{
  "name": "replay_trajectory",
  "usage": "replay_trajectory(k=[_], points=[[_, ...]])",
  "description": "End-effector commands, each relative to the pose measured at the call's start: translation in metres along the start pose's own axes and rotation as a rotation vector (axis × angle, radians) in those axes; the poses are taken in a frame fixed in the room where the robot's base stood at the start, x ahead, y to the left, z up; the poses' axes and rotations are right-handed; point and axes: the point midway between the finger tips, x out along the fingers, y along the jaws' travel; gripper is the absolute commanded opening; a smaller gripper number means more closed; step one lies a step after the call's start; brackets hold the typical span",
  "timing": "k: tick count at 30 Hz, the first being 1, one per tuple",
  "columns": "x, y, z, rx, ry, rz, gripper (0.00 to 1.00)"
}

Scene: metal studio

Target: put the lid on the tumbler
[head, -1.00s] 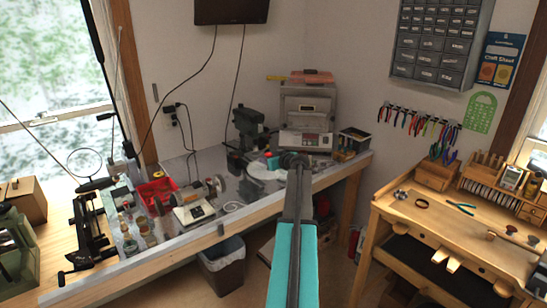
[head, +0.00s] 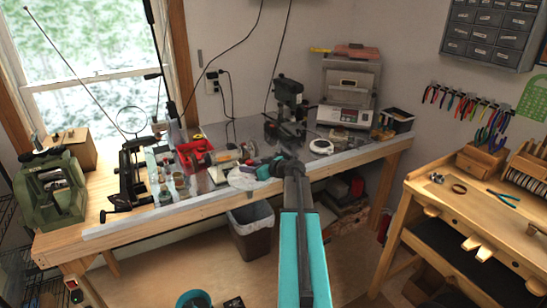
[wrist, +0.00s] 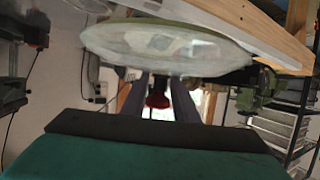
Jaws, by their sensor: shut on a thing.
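My gripper (head: 262,172) is held out over the near edge of the metal-topped workbench. It is shut on a pale, translucent round lid (head: 243,178). In the wrist view the lid (wrist: 165,48) fills the upper middle, seen nearly edge-on with a greenish rim. The dark fingers (wrist: 158,100) reach out below it, and a small red piece shows between them. I cannot tell whether that piece belongs to the lid. I cannot pick out the tumbler for certain. A teal round thing (head: 193,299) is cut off at the bottom of the head view.
The workbench (head: 160,212) carries a red bin (head: 195,154), a drill press (head: 288,105), a white disc (head: 321,147) and small bottles. A waste bin (head: 252,232) stands below. A wooden jeweller's bench (head: 470,215) is at right. Floor shows in front.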

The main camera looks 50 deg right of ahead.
Motion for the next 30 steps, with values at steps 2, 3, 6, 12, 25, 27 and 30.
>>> replay_trajectory(k=[2, 3, 6, 12, 25, 27, 30], points=[[0.012, -0.037, 0.009, -0.020, 0.001, -0.055, 0.00], [0.017, -0.054, 0.012, -0.030, 0.001, -0.082, 0.00], [0.028, -0.095, 0.020, -0.056, 0.001, -0.147, 0.00], [0.043, -0.177, 0.038, -0.107, 0.003, -0.281, 0.00], [0.043, -0.356, 0.083, -0.222, 0.008, -0.584, 0.00], [0.039, -0.384, 0.091, -0.241, 0.009, -0.635, 0.00], [0.031, -0.423, 0.103, -0.267, 0.010, -0.706, 0.00]])
